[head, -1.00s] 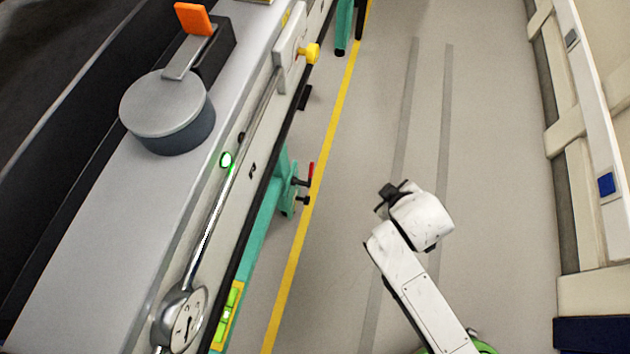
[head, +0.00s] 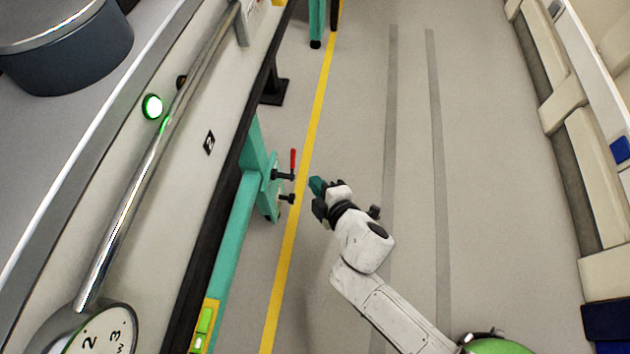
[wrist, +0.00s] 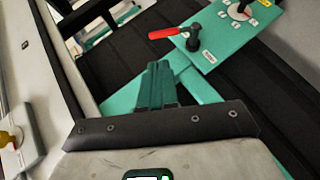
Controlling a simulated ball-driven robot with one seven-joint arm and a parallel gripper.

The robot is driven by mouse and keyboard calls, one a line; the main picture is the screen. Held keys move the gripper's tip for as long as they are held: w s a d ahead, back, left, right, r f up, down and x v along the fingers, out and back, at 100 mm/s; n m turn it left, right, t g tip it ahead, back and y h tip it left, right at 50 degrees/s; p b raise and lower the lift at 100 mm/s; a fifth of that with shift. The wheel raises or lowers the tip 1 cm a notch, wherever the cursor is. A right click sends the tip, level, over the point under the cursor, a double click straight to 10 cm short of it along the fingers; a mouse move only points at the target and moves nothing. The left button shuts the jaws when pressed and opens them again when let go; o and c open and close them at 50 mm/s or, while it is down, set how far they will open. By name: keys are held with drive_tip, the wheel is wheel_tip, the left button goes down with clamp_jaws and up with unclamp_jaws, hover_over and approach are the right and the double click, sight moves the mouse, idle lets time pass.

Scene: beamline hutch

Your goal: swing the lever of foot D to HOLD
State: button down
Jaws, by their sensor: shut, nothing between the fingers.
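A red-handled lever (head: 293,160) on a black pivot sticks out from a teal plate (head: 269,192) on the teal support leg. In the wrist view the red lever (wrist: 166,33) points left from its black pivot, above a small white label too small to read. I cannot tell whether this is foot D. My gripper (head: 317,186), with teal fingers, is to the right of the lever and slightly lower in the head view, apart from it. In the wrist view my gripper (wrist: 156,75) is shut and empty, below the lever.
A black knob on a round dial (wrist: 240,10) with several small labels shares the plate. The grey bench (head: 185,150) with a chrome rail and a gauge (head: 95,330) runs along the left.

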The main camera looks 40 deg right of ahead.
sight(294, 157)
drive_tip(key=b+x, duration=0.3)
drive_tip(key=x, duration=0.9)
drive_tip(key=shift+b, duration=0.35)
drive_tip(key=shift+d, duration=0.1)
drive_tip(key=shift+w+d+f+p, duration=0.3)
drive_tip(key=shift+w+d+p, duration=0.2)
drive_tip(key=shift+w+d, duration=0.2)
drive_tip(key=shift+s+a, duration=0.1)
